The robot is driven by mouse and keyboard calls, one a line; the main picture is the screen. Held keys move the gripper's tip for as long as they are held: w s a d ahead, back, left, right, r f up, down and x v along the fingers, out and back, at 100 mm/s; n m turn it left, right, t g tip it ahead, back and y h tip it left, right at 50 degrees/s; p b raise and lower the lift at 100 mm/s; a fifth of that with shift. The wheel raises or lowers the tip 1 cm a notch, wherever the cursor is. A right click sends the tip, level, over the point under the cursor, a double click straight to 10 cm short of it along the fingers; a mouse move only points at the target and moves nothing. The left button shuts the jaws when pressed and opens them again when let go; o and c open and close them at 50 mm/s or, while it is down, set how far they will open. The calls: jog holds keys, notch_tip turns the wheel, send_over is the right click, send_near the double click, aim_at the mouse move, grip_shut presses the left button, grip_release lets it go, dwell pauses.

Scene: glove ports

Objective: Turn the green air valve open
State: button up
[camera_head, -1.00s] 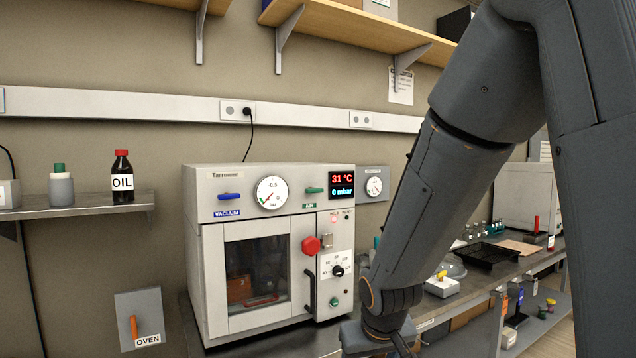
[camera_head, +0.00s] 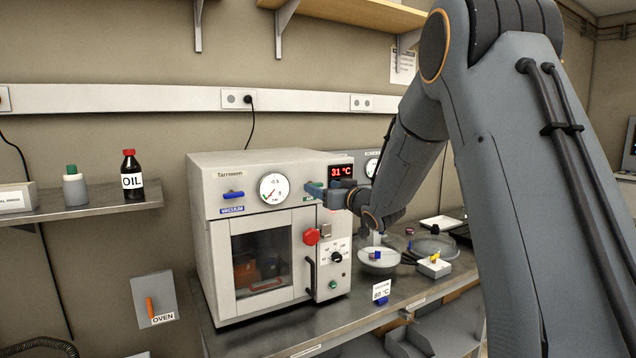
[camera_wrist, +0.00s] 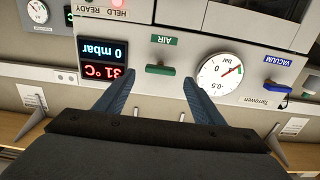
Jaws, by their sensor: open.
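The green air valve (camera_wrist: 160,70) is a small bar handle on the front of the white oven (camera_wrist: 225,40), beside the green AIR label (camera_wrist: 163,40). The handle lies level, parallel to the label. In the wrist view, which is upside down, my gripper (camera_wrist: 158,79) is open, with one finger to each side of the handle. I see no contact between the fingers and the handle. In the head view my gripper (camera_head: 327,192) is in front of the oven's upper right panel and partly hides the valve.
A gauge (camera_wrist: 220,75) and the blue vacuum valve (camera_wrist: 277,87) are beside the air valve. The display (camera_wrist: 105,60) reads 31 °C and 0 mbar.

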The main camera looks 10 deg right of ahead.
aim_at(316, 184)
jog(key=shift+p+x, duration=0.55)
jog(key=shift+x, duration=1.45)
jog(key=c, duration=1)
